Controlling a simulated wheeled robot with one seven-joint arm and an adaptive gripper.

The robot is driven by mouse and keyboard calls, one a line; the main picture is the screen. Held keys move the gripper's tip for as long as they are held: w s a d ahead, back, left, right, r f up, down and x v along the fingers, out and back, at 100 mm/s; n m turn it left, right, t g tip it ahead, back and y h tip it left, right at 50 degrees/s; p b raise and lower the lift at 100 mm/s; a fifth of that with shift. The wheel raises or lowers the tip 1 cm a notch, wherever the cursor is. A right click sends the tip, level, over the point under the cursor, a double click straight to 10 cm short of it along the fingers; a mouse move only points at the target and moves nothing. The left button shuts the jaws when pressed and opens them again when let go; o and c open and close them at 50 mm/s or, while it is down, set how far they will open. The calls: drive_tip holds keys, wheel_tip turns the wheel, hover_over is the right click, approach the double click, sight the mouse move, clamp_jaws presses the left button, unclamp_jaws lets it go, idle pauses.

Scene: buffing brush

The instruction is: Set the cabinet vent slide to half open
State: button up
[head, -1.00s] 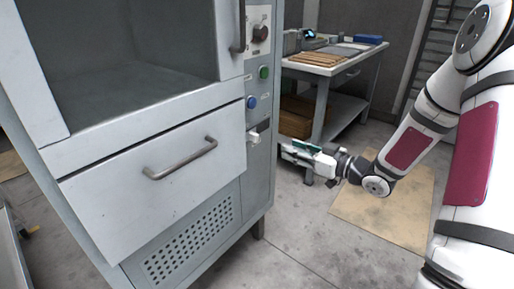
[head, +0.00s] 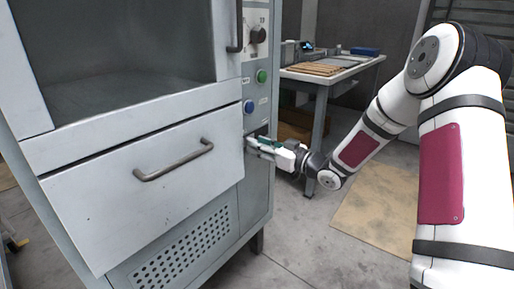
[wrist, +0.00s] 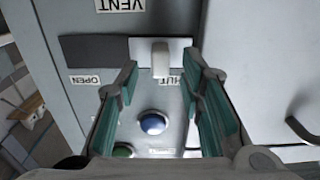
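The vent slide is a white plate (wrist: 180,52) with a pale upright knob (wrist: 161,58), seen upside down in the wrist view. The plate sits at the SHUT label's end of its track, and a dark slot (wrist: 88,48) shows beside it above the OPEN label (wrist: 84,80). My gripper (wrist: 162,84) is open, its teal-padded fingers on either side of the knob with gaps to both. Whether the fingertips reach past the knob is hard to tell. In the head view my gripper (head: 252,147) is at the cabinet's front panel and largely hides the slide.
A blue button (wrist: 152,123) and a green button (head: 261,76) are close to the slide, with a dark dial (head: 258,35) above. A drawer handle (head: 175,160) is to the left. A workbench (head: 325,72) stands behind on the right.

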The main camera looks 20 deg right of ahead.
sight(254, 135)
drive_tip(key=shift+w+a, duration=0.45)
drive_tip(key=shift+w, duration=0.15)
clamp_jaws()
drive_tip(key=shift+w+d+p, duration=0.3)
drive_tip(key=shift+w+d, duration=0.3)
drive_tip(key=shift+d, duration=0.25)
drive_tip(key=shift+w+d+p, duration=0.25)
drive_tip(key=shift+w+d, duration=0.3)
drive_tip(key=shift+d, duration=0.25)
unclamp_jaws()
drive_tip(key=shift+s, duration=0.1)
